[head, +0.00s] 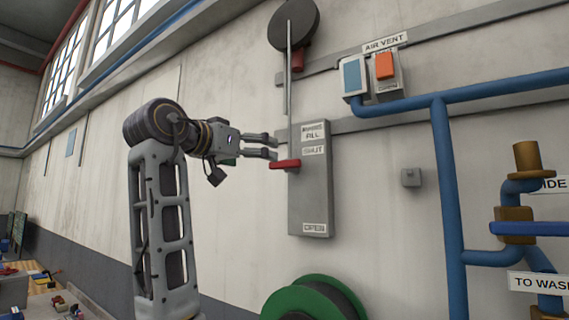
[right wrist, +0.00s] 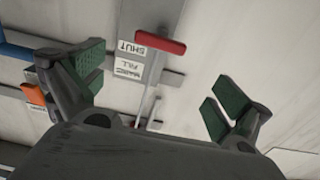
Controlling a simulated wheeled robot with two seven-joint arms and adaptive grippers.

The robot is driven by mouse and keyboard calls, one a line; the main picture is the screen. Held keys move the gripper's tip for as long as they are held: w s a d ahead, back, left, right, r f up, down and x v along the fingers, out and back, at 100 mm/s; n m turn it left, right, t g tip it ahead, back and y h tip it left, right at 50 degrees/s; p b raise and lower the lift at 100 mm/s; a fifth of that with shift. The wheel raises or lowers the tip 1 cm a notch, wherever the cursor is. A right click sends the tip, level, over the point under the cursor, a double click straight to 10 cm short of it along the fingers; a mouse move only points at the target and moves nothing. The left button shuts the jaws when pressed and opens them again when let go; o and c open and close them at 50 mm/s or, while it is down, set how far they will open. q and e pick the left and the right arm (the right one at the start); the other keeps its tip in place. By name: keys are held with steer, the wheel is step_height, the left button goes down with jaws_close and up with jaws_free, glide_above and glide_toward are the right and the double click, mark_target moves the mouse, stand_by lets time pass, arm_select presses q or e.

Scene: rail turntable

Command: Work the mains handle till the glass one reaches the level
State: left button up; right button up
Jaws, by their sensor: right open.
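The mains fill handle is a red bar (head: 285,164) on a tall grey plate (head: 312,190) labelled MAINS FILL, SHUT and OPEN. It sits high on the plate, just below SHUT, and shows in the right wrist view (right wrist: 160,42). My right gripper (head: 275,147) is open and empty, its fingers just above and beside the red bar in the head view. In the right wrist view its green-padded fingers (right wrist: 155,88) are spread wide, with the bar beyond them, apart from both. No glass gauge or level mark is recognisable. My left gripper is out of view.
A thin rod runs up from the plate towards a black disc (head: 293,25). Right are an AIR VENT box (head: 355,75) with an orange rocker (head: 384,65), blue pipes (head: 445,190) and a blue-handled brass valve (head: 515,226). A green reel (head: 290,292) stands below. Wall left of the plate is clear.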

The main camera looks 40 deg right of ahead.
mark_target(282, 163)
steer(key=shift+p+x, duration=1.9)
steer(key=shift+x, duration=5.2)
steer(key=shift+f, duration=0.1)
steer(key=c, duration=1.2)
steer(key=shift+f, duration=0.15)
